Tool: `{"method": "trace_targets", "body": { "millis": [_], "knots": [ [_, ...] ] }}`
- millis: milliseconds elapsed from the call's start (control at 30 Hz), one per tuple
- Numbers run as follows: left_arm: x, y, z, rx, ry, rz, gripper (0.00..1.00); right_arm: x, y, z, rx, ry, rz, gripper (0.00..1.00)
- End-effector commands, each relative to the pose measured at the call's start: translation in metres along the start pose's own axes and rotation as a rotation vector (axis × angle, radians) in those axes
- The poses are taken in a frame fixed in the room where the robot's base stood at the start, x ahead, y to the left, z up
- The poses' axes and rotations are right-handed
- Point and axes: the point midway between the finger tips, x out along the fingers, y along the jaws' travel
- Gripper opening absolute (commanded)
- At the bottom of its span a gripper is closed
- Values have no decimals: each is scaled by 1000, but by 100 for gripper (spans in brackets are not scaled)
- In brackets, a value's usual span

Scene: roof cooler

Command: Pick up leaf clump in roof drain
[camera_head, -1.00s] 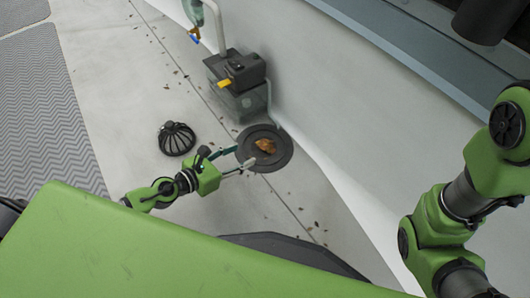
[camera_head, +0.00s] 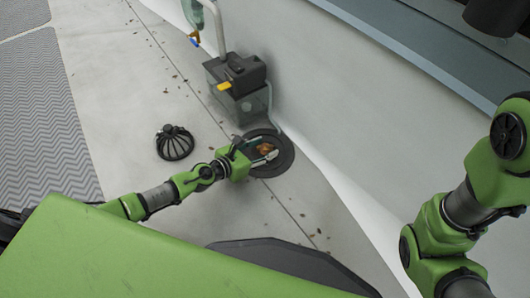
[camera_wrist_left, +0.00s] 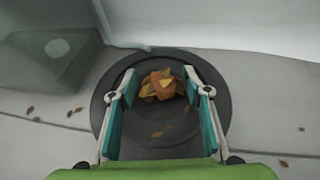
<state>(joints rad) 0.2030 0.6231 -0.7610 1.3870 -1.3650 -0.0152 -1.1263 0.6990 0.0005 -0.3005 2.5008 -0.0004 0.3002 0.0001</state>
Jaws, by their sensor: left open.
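The leaf clump (camera_head: 265,148) is a small orange-brown heap in the dark round roof drain (camera_head: 284,162). In the left wrist view the clump (camera_wrist_left: 160,85) lies between and a little beyond the tips of my left gripper (camera_wrist_left: 160,88). The drain's dark rim (camera_wrist_left: 150,58) circles it there. In the head view my left gripper (camera_head: 262,150) is over the drain with its two fingers spread. It is open and holds nothing; I cannot tell its exact height over the clump. My right gripper is out of view; only parts of my right arm show at the right.
A black domed strainer (camera_head: 175,143) lies on the roof left of the drain. A grey box unit (camera_head: 236,85) with a yellow part and a pipe stands just behind the drain. A pale wall (camera_head: 340,120) rises on the right. Small loose leaves dot the roof.

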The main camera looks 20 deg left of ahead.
Motion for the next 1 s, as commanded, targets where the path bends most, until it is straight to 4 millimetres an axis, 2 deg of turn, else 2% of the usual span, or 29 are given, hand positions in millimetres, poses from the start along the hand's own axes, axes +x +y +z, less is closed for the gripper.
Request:
{"method": "trace_targets", "body": {
  "millis": [100,333,400,467,833,1000],
  "knots": [
    [9,0,1,0,-1,0,45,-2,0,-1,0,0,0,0],
    [9,0,2,0,0,0,45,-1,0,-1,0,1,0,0],
    [9,0,2,0,0,0,26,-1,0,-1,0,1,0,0],
    [9,0,2,1,0,0,13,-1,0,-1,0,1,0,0],
    [9,0,2,1,-1,0,13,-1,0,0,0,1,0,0],
    [6,0,9,1,-1,0,13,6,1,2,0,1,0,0]
  ]
}}
